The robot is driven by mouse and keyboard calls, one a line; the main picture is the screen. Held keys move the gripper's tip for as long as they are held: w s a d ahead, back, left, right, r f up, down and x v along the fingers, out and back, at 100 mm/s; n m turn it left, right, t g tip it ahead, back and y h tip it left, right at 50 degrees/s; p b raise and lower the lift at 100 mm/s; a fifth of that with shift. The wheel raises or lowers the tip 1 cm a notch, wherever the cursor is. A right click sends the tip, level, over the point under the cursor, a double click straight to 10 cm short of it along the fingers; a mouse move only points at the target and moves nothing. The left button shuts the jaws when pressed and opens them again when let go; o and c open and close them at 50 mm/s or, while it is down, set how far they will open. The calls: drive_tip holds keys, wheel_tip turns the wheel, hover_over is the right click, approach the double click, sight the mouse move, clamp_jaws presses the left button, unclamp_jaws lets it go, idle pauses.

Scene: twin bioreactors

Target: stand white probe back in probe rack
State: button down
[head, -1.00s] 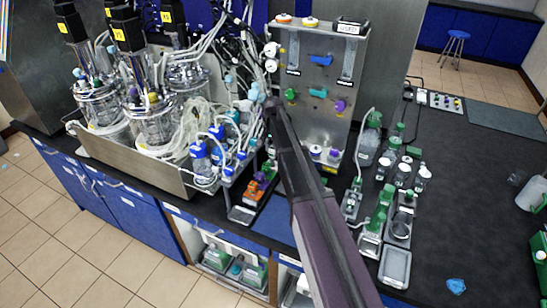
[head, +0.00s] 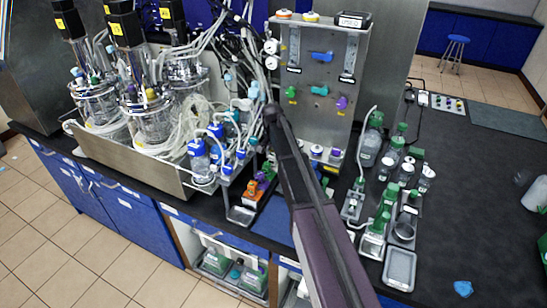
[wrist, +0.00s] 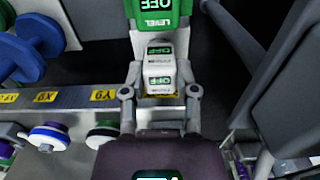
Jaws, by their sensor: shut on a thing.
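In the wrist view my gripper (wrist: 161,93) is shut on a white block-shaped head with green "OFF" labels, which I take to be the white probe (wrist: 159,68). A larger green part (wrist: 160,14) marked "LEVEL OFF" shows just beyond it; I cannot tell whether the two are joined. The probe's lower part is hidden. In the head view my dark arm reaches up toward the tubing beside the steel panel, and the gripper and probe cannot be made out. I cannot clearly identify the probe rack in either view.
A metal strip with yellow labels (wrist: 72,98) runs close to the gripper. White-and-blue caps (wrist: 47,137) sit below it and a blue knob (wrist: 37,45) above. In the head view, the steel panel (head: 318,118) and blue-capped bottles (head: 199,160) flank my arm.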

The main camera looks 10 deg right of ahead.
drive_tip(key=shift+f+b, duration=0.3)
drive_tip(key=shift+c, duration=1.9)
unclamp_jaws()
drive_tip(key=shift+r, duration=0.15)
wheel_tip(320, 180, up, 12)
drive_tip(key=p, duration=1.2)
drive_tip(key=shift+r+p, duration=0.15)
drive_tip(key=shift+p, duration=0.15)
drive_tip(key=s+n, duration=0.7)
drive_tip(key=s, duration=2.2)
drive_tip(key=shift+d, duration=0.3)
